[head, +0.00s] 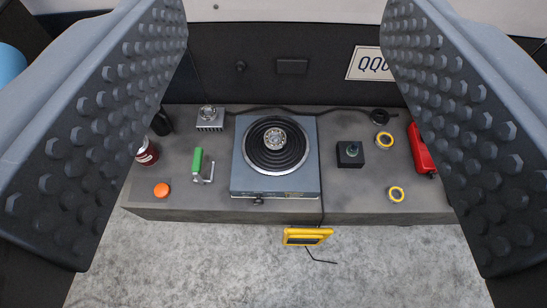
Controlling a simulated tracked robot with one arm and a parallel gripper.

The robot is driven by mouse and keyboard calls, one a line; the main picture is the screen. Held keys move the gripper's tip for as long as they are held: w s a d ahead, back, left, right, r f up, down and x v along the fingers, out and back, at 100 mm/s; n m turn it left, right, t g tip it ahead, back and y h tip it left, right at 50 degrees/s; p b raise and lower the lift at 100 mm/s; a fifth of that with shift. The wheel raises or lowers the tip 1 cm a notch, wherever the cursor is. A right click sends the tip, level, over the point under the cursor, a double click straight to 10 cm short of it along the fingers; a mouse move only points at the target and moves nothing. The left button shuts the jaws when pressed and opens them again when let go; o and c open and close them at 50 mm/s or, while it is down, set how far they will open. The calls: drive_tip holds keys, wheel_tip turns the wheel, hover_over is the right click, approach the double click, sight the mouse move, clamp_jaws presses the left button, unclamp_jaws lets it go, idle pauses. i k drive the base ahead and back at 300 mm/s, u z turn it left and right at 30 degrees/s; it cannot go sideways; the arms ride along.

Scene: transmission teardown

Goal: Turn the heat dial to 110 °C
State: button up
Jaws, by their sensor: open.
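The grey hot plate (239,176) stands in the middle of the workbench in the head view. Its round black coil carries a metal bearing or gear part (275,138) at the centre. The heat dial (258,200) is a small dark knob on the front face of the hot plate, left of its middle. The dial's marks are too small to read. My gripper (285,160) is open, its two studded dark jaws wide apart at the left and right of the picture. It is empty and well back from the bench and the dial.
A yellow-framed display (307,236) hangs at the front edge. The floor in front is clear.

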sight(258, 201)
drive_tip(key=z, duration=1.3)
drive_tip(key=k, duration=1.8)
drive_tip(key=u, duration=0.85)
drive_tip(key=i, duration=1)
drive_tip(key=z, duration=0.05)
